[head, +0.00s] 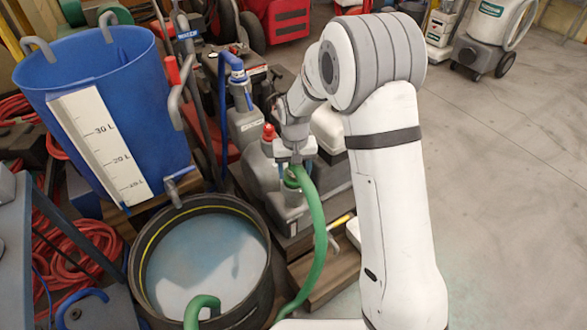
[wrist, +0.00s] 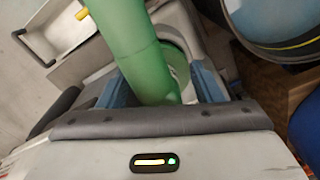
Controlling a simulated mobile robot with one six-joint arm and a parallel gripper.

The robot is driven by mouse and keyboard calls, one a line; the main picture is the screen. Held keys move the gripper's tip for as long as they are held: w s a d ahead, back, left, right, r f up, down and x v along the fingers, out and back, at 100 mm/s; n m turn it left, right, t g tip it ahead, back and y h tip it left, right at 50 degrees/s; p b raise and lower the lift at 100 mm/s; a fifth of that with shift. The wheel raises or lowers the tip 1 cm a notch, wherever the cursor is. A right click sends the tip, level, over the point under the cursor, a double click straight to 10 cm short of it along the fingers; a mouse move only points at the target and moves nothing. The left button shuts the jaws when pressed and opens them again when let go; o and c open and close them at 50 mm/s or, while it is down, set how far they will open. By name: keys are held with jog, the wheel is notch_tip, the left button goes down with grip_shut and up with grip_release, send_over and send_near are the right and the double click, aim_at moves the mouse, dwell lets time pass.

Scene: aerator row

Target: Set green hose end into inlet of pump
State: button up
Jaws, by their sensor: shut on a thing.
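My gripper (head: 294,160) is shut on the green hose (head: 316,225) near its end, just above the front of a grey pump (head: 291,216). In the wrist view the green hose (wrist: 126,45) runs between the two blue-grey fingers of my gripper (wrist: 160,80). A round grey collar (wrist: 187,70) with green inside shows just beside and behind the hose there. The very tip of the hose is hidden by the hose itself and the gripper body. I cannot tell whether the tip is inside the pump's inlet or only close to it.
A blue tub (head: 112,85) with a litre scale stands at the left. A round dark-rimmed basin (head: 152,285) holds pale water in front; the hose's other part (head: 203,308) enters it. A blue hose (head: 222,100) is on the neighbouring unit.

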jog(key=shift+f+b, duration=0.45)
jog(key=shift+f, duration=0.55)
jog(key=o, duration=1.2)
jog(key=shift+r, duration=0.15)
notch_tip(320, 180, up, 8)
jog(key=p, duration=0.3)
jog(key=s+d+r+t+p, duration=0.1)
jog(key=s+d+r+p, duration=0.4)
jog(key=r, duration=0.8)
jog(key=s+d+r+m+p, duration=0.1)
jog(key=s+d+r+p, duration=0.4)
jog(key=s+r+p, duration=0.7)
jog(key=s+d+r+t+p, duration=0.1)
jog(key=s+d+r+p, duration=0.4)
jog(key=r, duration=1.1)
jog(key=s+p, duration=0.3)
jog(key=p, duration=0.1)
jog(key=shift+s+d+m+t+p, duration=0.25)
jog(key=shift+d+m+t+p, duration=0.05)
jog(key=shift+d+m+p, duration=0.1)
